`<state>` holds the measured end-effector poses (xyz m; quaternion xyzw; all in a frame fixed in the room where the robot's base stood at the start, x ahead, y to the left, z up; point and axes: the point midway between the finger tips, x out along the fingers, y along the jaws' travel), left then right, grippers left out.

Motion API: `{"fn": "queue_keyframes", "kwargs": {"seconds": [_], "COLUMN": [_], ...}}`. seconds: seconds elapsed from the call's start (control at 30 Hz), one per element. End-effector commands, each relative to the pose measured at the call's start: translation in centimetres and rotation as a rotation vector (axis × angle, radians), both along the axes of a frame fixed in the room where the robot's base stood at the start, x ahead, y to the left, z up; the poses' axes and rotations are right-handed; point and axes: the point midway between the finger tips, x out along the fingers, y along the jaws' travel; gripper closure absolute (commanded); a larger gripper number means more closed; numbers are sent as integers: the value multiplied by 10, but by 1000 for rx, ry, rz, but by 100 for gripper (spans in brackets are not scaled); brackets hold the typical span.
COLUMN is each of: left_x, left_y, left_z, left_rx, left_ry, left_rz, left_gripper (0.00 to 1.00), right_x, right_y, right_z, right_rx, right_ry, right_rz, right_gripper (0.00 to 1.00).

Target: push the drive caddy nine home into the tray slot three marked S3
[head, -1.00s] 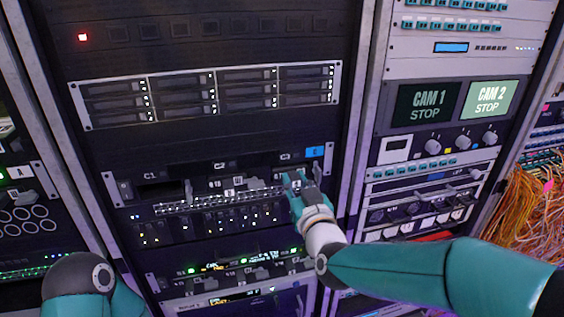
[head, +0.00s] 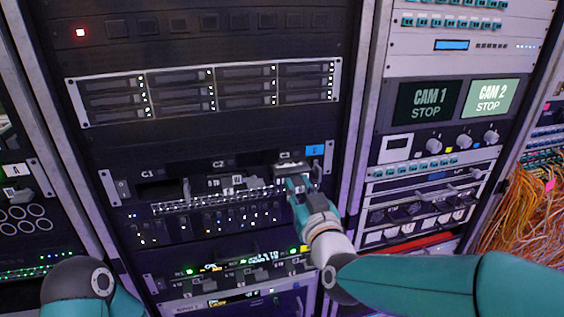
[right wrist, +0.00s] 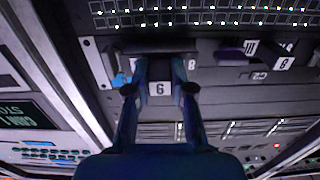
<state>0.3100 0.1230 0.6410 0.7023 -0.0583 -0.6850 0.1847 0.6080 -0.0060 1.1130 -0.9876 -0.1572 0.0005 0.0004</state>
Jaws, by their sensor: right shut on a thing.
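My right gripper (head: 296,184) is shut on a dark caddy (head: 290,168) at the third bay of the tray panel (head: 135,190). In the right wrist view, which looks upside down, both fingers of the gripper (right wrist: 160,90) hold either side of the caddy's white number label (right wrist: 159,88), read as nine. The caddy lies in line with the bay opening; how deep it sits cannot be told. The bay labels above look like C1 and C2; the third (head: 285,155) is small and unclear. My left gripper is out of view; only part of that arm shows.
A blue tag (head: 314,150) and a metal handle (head: 328,158) stand close right of the third bay. Other numbered labels (head: 228,182) and a perforated strip (head: 215,200) lie left of the gripper. Orange cables (head: 525,215) hang far right.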

Motion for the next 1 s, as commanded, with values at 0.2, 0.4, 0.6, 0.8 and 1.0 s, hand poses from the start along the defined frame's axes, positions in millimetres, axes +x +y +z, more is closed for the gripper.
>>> {"fn": "queue_keyframes", "kwargs": {"seconds": [0.2, 0.4, 0.6, 0.8, 1.0], "left_x": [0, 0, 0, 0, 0], "left_y": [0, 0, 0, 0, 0], "left_z": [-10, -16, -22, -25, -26], "left_rx": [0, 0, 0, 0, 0], "left_ry": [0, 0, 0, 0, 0], "left_rz": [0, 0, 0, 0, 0], "left_gripper": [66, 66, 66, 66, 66], "right_x": [-19, -37, -53, -70, -79], "right_y": [-7, -12, -18, -23, -26], "right_z": [1, 1, 1, 3, 3], "right_rx": [1, 1, 1, 2, 2], "right_ry": [-6, -6, -5, -6, -5], "right_rz": [-1, 0, -1, -1, -1], "right_gripper": [100, 100, 100, 100, 100]}}
